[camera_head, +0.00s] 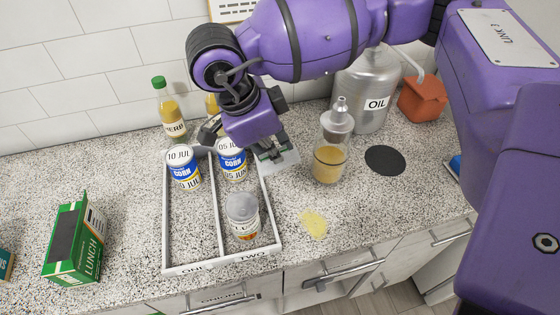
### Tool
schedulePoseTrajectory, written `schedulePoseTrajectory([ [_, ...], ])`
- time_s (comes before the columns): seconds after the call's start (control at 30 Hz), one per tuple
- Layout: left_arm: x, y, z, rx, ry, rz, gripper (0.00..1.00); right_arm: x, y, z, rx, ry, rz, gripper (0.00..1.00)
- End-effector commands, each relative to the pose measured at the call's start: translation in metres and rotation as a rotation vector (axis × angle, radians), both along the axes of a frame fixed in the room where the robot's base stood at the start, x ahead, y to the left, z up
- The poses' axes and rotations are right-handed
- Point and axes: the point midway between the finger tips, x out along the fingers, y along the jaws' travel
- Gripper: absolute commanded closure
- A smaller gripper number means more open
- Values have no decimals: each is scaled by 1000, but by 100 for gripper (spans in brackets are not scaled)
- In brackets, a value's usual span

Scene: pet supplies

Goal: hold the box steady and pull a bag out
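A green box (73,245) marked LUNCH stands on the counter at the lower left. Its top shows a dark opening; no bag can be made out inside. My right gripper (243,154) is far from the box, over the back of a two-lane tray (216,207). Its fingers are spread apart near a CORN can (232,166), and I see a gap between the can and the right-hand finger. My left gripper is not in view.
Another CORN can (184,170) and a lidded jar (243,217) stand in the tray. A pump bottle (330,158), an OIL canister (364,95), a dark disc (385,160) and a yellow spill (314,223) lie to the right. Counter between box and tray is clear.

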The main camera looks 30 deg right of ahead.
Motion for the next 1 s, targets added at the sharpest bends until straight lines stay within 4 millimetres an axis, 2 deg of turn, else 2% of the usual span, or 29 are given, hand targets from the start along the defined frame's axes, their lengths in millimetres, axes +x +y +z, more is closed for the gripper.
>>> schedulePoseTrajectory([
  [0.03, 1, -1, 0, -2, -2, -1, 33, 2, -8, -12, -3, 7, -2, 100],
  [0.2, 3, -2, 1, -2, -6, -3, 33, 12, -22, -33, -1, 4, 1, 100],
  [0.47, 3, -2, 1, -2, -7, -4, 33, 19, -32, -48, -1, 4, 0, 100],
  [0.63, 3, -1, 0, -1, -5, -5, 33, 18, -32, -74, -1, 6, 1, 100],
  [1.0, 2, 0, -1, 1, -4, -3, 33, 18, -32, -81, 0, 4, 1, 100],
])
